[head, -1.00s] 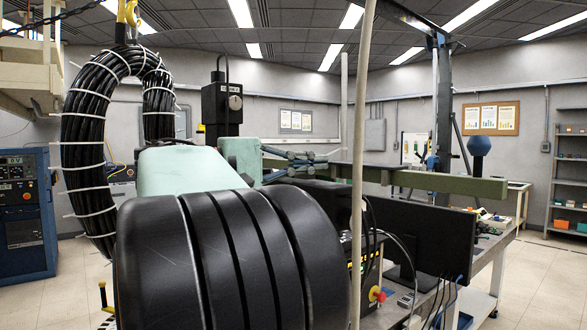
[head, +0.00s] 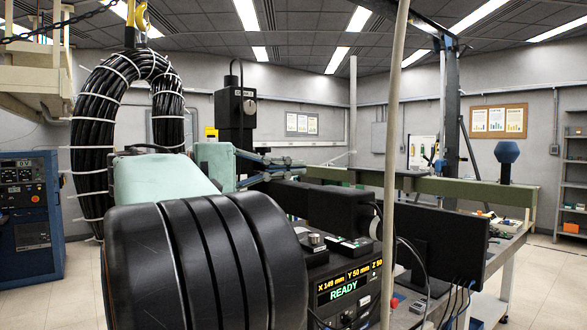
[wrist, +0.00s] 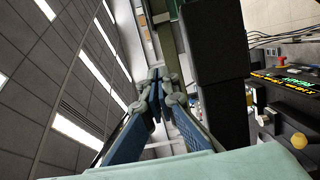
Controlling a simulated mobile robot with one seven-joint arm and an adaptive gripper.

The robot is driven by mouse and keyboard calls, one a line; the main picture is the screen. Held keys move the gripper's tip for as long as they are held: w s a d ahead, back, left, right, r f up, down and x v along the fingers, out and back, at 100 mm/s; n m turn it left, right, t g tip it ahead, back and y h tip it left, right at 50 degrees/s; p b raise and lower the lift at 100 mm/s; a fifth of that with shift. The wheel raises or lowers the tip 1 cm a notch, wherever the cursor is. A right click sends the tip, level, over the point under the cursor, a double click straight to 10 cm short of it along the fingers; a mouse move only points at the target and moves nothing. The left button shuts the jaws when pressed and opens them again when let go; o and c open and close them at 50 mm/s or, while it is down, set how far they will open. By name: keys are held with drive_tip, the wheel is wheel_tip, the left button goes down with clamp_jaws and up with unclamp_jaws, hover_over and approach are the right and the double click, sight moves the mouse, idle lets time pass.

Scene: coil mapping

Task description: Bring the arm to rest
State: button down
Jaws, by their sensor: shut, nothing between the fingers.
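My gripper (head: 300,172) shows in the head view just beyond the pale green end of my arm, with its blue-grey fingers pointing right. In the wrist view my gripper (wrist: 157,78) has its fingertips drawn together, with nothing held between them. The fingers appear in front of a long green beam (head: 460,188) and close to dark equipment. Whether they touch anything cannot be told. The large black ribbed joint of my arm fills the lower middle of the head view and hides what lies behind it.
A black cable coil (head: 90,135) hangs from a yellow hook (head: 138,16) at left. A pale pole (head: 392,160) stands right of my arm. A control box (head: 345,292) reads READY beside a black monitor (head: 440,255). A blue cabinet (head: 30,215) stands far left. Floor shows at right.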

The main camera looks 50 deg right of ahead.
drive_tip(key=shift+v, duration=2.15)
drive_tip(key=shift+w+d+f, duration=0.1)
drive_tip(key=shift+w, duration=0.1)
